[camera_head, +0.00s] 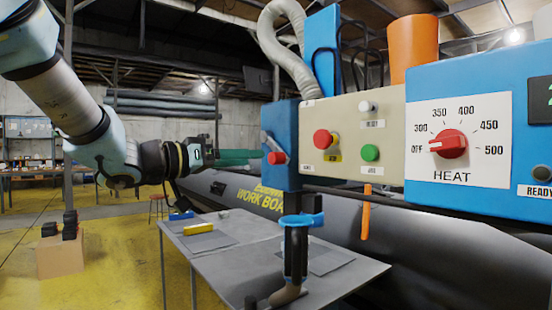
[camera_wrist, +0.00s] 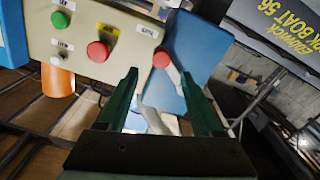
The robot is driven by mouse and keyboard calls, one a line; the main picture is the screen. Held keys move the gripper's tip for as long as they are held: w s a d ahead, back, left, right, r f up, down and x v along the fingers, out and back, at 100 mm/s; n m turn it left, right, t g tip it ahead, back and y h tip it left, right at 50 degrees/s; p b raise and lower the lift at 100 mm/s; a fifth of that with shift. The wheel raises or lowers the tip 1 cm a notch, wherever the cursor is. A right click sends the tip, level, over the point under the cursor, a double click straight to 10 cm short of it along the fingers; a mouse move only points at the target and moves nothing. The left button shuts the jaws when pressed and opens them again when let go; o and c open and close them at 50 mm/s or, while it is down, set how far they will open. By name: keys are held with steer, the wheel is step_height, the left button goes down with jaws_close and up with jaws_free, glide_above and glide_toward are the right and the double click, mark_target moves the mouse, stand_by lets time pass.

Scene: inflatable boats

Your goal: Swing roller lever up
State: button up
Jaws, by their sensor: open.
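The roller lever is a short grey arm (camera_head: 267,142) with a red knob (camera_head: 277,158) at its lower end. It is mounted on the blue box at the left end of the control panels and slants downward. My gripper (camera_head: 262,156) reaches in from the left, its green fingers pointing at the knob. In the wrist view the fingers are spread apart and empty (camera_wrist: 160,73), with the red knob (camera_wrist: 161,58) just beyond the gap between the tips. The grey arm (camera_wrist: 174,76) shows there too. I cannot tell whether a finger touches the knob.
A beige panel (camera_head: 312,113) with a red button (camera_head: 322,139) and green button (camera_head: 370,152) adjoins the lever's box. The blue heat panel (camera_head: 425,80) is further right. Below are a grey table (camera_head: 215,262) and a dark inflatable boat (camera_head: 420,235). A grey hose (camera_head: 290,45) hangs above.

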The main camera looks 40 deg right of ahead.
mark_target(271, 157)
steer(key=d+p, duration=0.1)
steer(key=d, duration=0.7)
steer(key=shift+s+d, duration=0.15)
steer(key=shift+d, duration=0.05)
steer(key=shift+c, duration=0.4)
jaws_close()
steer(key=shift+r, duration=0.15)
stand_by(0.6)
